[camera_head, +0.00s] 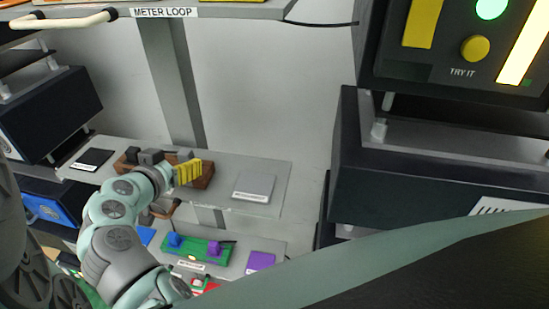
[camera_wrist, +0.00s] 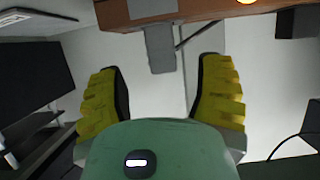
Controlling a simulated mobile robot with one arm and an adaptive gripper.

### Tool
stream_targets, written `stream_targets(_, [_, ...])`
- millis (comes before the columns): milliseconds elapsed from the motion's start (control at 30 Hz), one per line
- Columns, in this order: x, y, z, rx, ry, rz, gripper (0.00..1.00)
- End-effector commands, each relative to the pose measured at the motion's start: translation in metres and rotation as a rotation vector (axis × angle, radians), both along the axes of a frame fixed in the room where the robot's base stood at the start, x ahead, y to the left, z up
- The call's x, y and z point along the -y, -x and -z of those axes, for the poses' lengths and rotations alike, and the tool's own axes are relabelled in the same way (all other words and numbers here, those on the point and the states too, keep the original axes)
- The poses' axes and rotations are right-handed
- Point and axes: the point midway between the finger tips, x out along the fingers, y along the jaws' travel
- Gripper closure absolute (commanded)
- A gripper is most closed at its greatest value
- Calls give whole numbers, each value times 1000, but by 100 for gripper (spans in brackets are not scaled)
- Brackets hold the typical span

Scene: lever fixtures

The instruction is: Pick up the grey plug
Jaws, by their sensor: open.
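My gripper (camera_wrist: 161,68) is open, with its two yellow fingers spread wide and nothing between the pads. A grey block-shaped piece, which looks like the grey plug (camera_wrist: 160,49), juts from the edge of a brown wooden block (camera_wrist: 118,16) just beyond the fingertips. It lines up with the gap and looks apart from both fingers. In the head view, my gripper (camera_head: 187,172) is in front of the wooden block (camera_head: 207,179) on the shelf. Several dark and grey pieces sit along this block; I cannot tell which is the plug, and my gripper hides part of it.
The upper shelf (camera_head: 225,203) carries a grey plate (camera_head: 254,187) on the right and a black plate (camera_head: 92,159) on the left. Below is a green board (camera_head: 205,248) with blue and purple pieces. A large dark cabinet (camera_head: 430,180) stands at the right.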

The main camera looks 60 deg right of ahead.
Motion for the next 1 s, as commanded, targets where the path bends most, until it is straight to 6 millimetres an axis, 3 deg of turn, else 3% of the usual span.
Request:
stream_targets(400, [32, -14, 11, -4, -2, 5, 34])
stream_targets(833, [39, -18, 15, -1, -2, 1, 34])
stream_targets(867, [39, -18, 15, -1, -2, 0, 29])
stream_targets(1000, [39, -18, 15, -2, -1, 0, 44])
